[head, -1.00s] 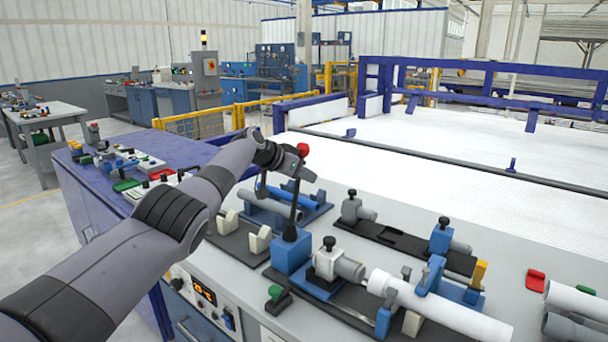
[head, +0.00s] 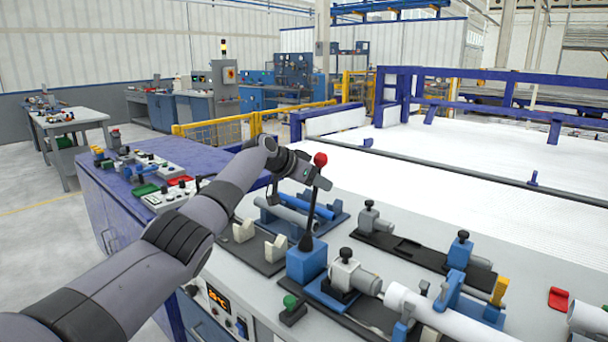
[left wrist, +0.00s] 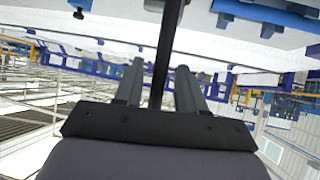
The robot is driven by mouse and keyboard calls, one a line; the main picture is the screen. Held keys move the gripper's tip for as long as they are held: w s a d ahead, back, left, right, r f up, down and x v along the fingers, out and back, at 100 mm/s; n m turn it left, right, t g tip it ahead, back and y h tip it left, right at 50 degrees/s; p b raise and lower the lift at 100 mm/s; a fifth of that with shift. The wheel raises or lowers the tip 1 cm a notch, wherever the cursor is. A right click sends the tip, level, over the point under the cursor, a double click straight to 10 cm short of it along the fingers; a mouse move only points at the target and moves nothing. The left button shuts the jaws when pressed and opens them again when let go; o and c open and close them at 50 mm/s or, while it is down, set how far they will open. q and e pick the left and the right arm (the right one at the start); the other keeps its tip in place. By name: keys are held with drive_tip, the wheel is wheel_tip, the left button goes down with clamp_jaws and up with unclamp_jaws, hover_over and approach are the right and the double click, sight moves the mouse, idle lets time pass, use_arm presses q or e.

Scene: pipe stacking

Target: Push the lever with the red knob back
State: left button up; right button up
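The lever's red knob (head: 320,159) tops a dark rod (head: 312,205) that rises from a blue block (head: 306,262) on the bench. The rod leans slightly to the right in the head view. My left gripper (head: 312,177) is at the upper rod, just below the knob. In the left wrist view, the rod (left wrist: 166,45) runs down between the two separated grey fingers of my left gripper (left wrist: 160,72), with a gap on each side. Whether a finger touches the rod I cannot tell. The knob is outside the left wrist view. My right gripper is not in view.
Close right of the lever block are a grey clamp (head: 351,274) and a white pipe (head: 450,314). Behind it lies a blue pipe (head: 312,204) on a holder. A green-knobbed part (head: 291,306) stands in front. A white bed (head: 450,165) lies beyond.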

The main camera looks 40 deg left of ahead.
use_arm(q)
drive_tip(key=shift+b+v, duration=0.5)
drive_tip(key=shift+v, duration=2.15)
